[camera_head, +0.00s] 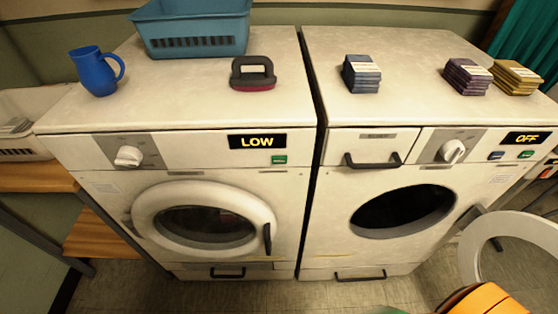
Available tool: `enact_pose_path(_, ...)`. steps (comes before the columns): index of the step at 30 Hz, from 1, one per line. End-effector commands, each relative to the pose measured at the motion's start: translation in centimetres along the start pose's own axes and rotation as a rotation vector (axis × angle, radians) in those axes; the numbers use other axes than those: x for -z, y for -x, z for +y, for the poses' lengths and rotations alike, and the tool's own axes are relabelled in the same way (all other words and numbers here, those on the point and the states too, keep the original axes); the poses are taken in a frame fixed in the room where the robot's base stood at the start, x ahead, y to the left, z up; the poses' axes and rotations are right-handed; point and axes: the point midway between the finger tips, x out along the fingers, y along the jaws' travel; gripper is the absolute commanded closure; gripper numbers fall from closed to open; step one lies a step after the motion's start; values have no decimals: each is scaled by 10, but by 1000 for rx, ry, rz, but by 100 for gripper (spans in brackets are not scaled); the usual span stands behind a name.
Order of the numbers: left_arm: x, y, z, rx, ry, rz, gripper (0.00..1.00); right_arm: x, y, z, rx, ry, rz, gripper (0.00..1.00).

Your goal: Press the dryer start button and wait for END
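The left machine (100,173), which has no drawer in its top panel and looks like the dryer, has its round door (158,206) shut. A white dial (129,156) is at the left of the panel. The right machine (318,228) has a display (526,138) reading OFF, and its door (512,224) stands open at the right. Neither of my grippers can be made out in this view.
A blue basket (192,28), a blue jug (97,72), a black-handled brush (253,73) and stacks of folded cloths (361,74) stand on the machine tops. An orange shape (485,300) cuts into the bottom right.

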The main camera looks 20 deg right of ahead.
Motion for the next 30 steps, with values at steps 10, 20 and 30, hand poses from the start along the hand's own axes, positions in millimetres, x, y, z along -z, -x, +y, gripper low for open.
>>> enact_pose_path(10, 0, 0, 0, 0, 0, 0, 11, 0, 0, 0, 0, 0, 0, 100)
enact_pose_path(20, 0, 0, 0, 0, 0, 0, 11, 0, 0, 0, 0, 0, 0, 100)
enact_pose_path(30, 0, 0, 0, 0, 0, 0, 11, 0, 0, 0, 0, 0, 0, 100)
